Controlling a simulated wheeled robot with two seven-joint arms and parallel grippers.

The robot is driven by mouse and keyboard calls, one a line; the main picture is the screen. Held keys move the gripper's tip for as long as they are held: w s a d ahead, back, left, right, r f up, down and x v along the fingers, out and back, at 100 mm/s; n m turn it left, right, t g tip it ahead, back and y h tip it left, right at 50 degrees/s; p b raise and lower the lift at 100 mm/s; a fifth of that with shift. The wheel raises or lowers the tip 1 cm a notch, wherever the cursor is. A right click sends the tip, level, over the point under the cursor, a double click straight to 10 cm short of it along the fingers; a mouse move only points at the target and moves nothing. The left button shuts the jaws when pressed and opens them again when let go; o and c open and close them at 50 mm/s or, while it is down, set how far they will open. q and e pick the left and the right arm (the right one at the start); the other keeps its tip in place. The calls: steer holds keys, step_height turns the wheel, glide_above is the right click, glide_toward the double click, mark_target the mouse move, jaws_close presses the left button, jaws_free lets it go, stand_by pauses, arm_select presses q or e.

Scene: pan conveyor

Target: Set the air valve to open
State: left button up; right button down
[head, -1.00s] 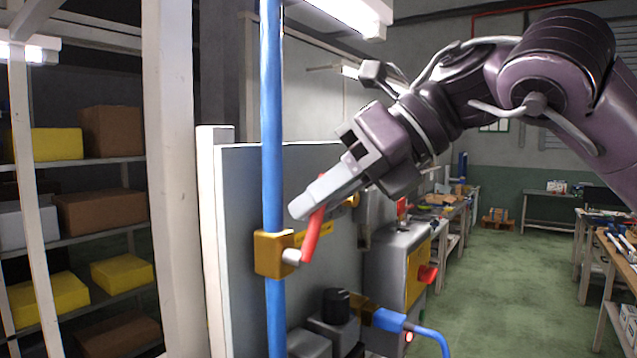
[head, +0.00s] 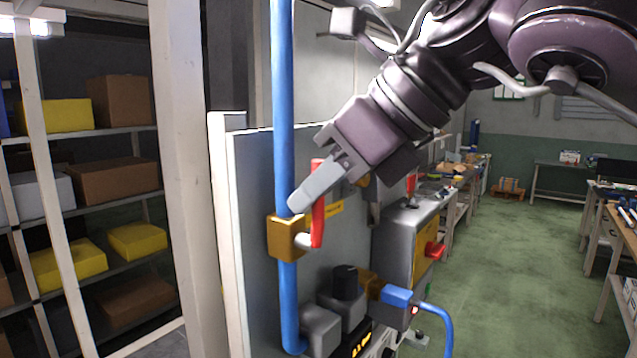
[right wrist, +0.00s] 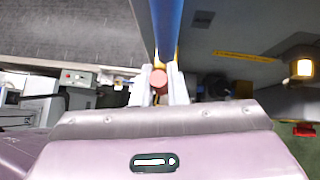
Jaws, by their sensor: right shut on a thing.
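The air valve has a brass-yellow body (head: 287,238) on an upright blue pipe (head: 284,110). Its red lever (head: 318,222) stands about upright in the head view, roughly in line with the pipe. My right gripper (head: 308,194) is shut on the lever, whose red shows above and below the near finger. In the right wrist view, the lever's round red end (right wrist: 159,78) sits between the two fingers (right wrist: 161,90), with the blue pipe (right wrist: 167,25) just beyond. The near finger hides part of the lever in the head view. My left gripper is not in view.
A grey panel (head: 250,200) stands behind the pipe. Below and right are a black knob (head: 345,282), a blue plug (head: 397,296) with its cable, and a grey-yellow box with a red button (head: 433,250). A white post (head: 182,150) and shelves stand left. Green floor is open at right.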

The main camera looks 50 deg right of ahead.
steer(key=c, duration=1.5)
jaws_free()
steer(key=shift+o, duration=0.2)
steer(key=shift+s+d+r, duration=0.1)
steer(key=shift+s+r, duration=0.15)
steer(key=shift+r, duration=0.05)
steer(key=v, duration=0.7)
